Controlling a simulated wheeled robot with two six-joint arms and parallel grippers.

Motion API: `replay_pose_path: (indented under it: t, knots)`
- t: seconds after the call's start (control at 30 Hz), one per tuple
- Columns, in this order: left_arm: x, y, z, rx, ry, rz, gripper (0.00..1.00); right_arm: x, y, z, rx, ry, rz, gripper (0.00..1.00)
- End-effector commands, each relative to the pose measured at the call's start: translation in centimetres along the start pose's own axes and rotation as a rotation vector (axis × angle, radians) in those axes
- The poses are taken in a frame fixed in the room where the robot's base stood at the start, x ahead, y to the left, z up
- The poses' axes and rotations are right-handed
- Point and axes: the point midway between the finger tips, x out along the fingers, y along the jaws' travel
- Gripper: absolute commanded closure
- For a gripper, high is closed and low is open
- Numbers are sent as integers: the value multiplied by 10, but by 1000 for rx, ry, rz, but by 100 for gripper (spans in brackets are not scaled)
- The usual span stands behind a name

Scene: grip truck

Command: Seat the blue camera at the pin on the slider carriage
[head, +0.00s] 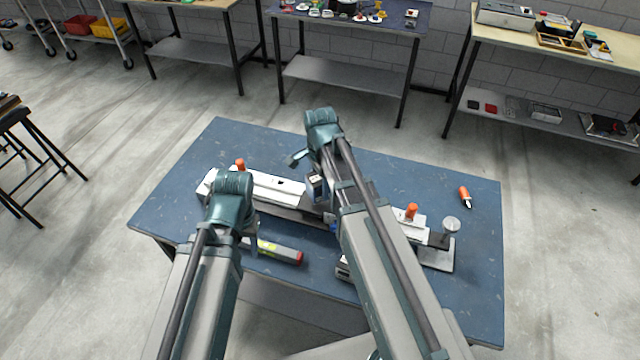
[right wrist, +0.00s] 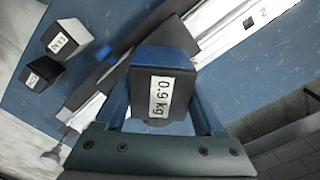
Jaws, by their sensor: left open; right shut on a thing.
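My right gripper (right wrist: 165,105) is shut on a dark box with a blue upper part and a white "0.9 kg" label, which I take as the blue camera (right wrist: 160,88). In the head view the camera (head: 317,187) shows small beside my right arm, over the slider's middle. The long white slider (head: 278,187) lies across the table. A small blue part (right wrist: 103,52), perhaps on the carriage, shows beyond the held box; the pin cannot be made out. My left gripper (head: 250,238) is open and empty near a grey tube with a red end (head: 280,251), its fingers mostly hidden.
Two other labelled boxes, one white-topped (right wrist: 68,37) and one dark (right wrist: 42,72), stand beside the slider. Orange knobs (head: 411,211) rise from the slider's ends. An orange-handled tool (head: 465,196) lies on the blue table (head: 450,185). The table's back right is mostly clear.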

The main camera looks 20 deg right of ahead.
Motion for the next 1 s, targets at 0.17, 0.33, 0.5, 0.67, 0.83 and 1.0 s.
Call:
replay_pose_path:
  t: [0.17,0.33,0.5,0.67,0.83,1.0]
  knots:
    - [10,1,0,0,0,0,50,10,0,0,0,0,0,60]
    - [16,2,-1,0,0,0,50,17,0,0,0,0,0,60]
    - [24,2,-1,0,0,0,50,24,0,0,0,0,0,60]
    - [30,3,-2,0,0,0,50,30,0,0,0,0,0,60]
    - [37,4,-2,0,0,0,50,37,0,0,0,0,0,60]
    - [41,4,-2,0,0,0,50,42,0,0,0,0,0,60]
